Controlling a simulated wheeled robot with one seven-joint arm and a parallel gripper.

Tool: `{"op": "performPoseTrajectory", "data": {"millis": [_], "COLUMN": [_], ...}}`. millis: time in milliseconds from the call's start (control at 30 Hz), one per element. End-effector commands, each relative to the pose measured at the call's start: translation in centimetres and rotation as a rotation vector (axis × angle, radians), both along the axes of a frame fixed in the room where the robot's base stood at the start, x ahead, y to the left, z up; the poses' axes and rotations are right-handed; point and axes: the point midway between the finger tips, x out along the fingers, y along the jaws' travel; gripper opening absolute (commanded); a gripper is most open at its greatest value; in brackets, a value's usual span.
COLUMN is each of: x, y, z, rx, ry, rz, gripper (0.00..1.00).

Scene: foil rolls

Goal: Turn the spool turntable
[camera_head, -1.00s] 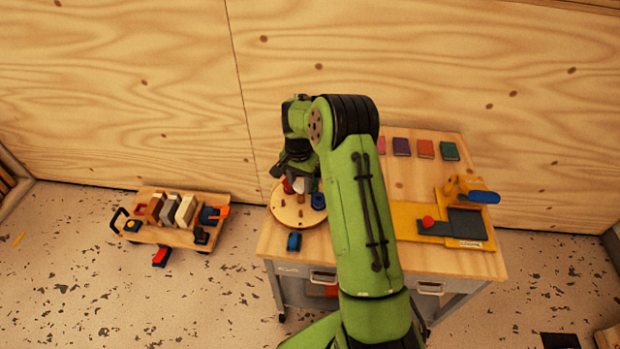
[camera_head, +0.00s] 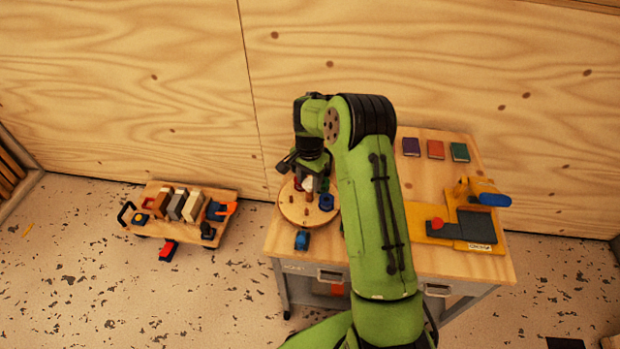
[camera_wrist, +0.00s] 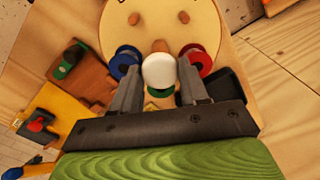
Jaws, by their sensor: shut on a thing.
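The round wooden turntable (camera_head: 297,212) sits at the left end of the workbench, with pegs and coloured spools on it. In the wrist view a blue spool (camera_wrist: 125,59) is left of the white one and a red spool (camera_wrist: 197,57) is right. Something green (camera_wrist: 160,92) shows just below the white top. In the head view my gripper (camera_head: 308,178) partly hides the spools; the blue spool (camera_head: 326,202) shows at right.
A yellow fixture (camera_head: 430,225) with a red knob stands at the bench's right, coloured booklets (camera_head: 435,150) behind. A loaded wooden cart (camera_head: 160,230) stands on the floor at left.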

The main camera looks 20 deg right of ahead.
Motion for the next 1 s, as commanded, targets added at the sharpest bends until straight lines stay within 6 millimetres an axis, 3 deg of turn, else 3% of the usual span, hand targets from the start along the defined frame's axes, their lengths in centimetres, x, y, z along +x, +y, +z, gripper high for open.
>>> {"op": "performPoseTrajectory", "data": {"millis": [33, 67, 200, 467, 567, 1000], "x": [0.2, 0.2, 0.1, 0.0, 0.1, 0.1], "y": [0.0, 0.0, 0.0, 0.0, 0.0, 0.0], "z": [0.1, 0.1, 0.1, 0.1, 1.1, 13.0], "rx": [-0.001, -0.001, -0.001, 0.000, -0.002, -0.003], "ry": [-0.006, -0.006, -0.004, -0.001, -0.003, -0.007], "rz": [0.000, 0.000, 0.000, 0.001, 0.001, 0.001], "gripper": [0.00, 0.48, 0.69, 0.69, 0.69, 0.69]}}
